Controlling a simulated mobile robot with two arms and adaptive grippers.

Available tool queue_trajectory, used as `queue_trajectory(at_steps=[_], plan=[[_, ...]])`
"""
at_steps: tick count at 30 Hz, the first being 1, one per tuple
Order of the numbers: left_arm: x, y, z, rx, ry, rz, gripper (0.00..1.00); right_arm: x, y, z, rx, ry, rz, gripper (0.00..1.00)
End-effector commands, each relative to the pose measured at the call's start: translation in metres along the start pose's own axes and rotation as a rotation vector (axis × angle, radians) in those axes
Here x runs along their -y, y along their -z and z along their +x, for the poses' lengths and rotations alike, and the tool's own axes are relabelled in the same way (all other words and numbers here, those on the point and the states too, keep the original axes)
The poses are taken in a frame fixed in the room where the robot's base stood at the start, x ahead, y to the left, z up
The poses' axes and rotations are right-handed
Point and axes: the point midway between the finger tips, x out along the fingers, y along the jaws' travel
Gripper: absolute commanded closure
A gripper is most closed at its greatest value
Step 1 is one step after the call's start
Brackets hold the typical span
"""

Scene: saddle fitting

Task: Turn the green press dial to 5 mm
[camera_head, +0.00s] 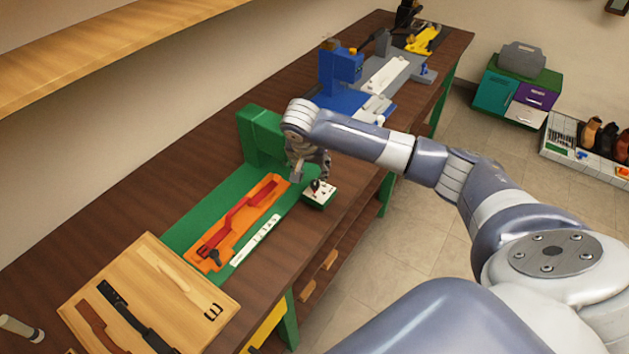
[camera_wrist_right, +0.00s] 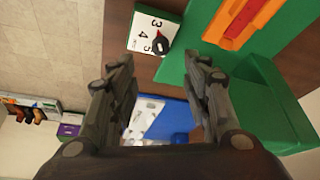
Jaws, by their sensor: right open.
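The green press (camera_head: 262,138) stands on a green base on the bench, and its green body also shows in the right wrist view (camera_wrist_right: 262,100). The dial is a small black knob (camera_head: 316,186) on a white plate with a green mount, beside the base. In the right wrist view the knob (camera_wrist_right: 163,43) sits near the numerals 3, 4 and 5, with a small red mark on it. I cannot tell surely which number it points to. My right gripper (camera_head: 309,172) is open above the dial; its fingers (camera_wrist_right: 157,72) are apart with nothing between them. My left gripper is out of view.
An orange tray (camera_head: 206,254) with a red strap lies on the press base, beside a white scale strip (camera_head: 258,240). A wooden board (camera_head: 135,262) with straps is nearer. A blue press (camera_head: 338,75) stands farther along the bench. My right arm crosses the bench's right edge.

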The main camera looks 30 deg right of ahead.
Motion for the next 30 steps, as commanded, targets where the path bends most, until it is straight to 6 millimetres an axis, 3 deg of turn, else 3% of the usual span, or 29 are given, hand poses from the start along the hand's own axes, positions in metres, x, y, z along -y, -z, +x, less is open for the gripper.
queue_trajectory(at_steps=[15, 21, 30], plan=[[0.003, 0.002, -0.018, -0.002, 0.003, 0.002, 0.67, 0.000, -0.001, 0.083, 0.001, -0.001, -0.004, 0.56], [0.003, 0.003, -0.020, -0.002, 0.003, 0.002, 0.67, 0.001, -0.001, 0.099, 0.001, 0.001, -0.004, 0.56], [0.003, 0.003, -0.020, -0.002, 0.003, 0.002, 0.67, 0.001, -0.001, 0.103, 0.000, 0.002, -0.005, 0.56]])
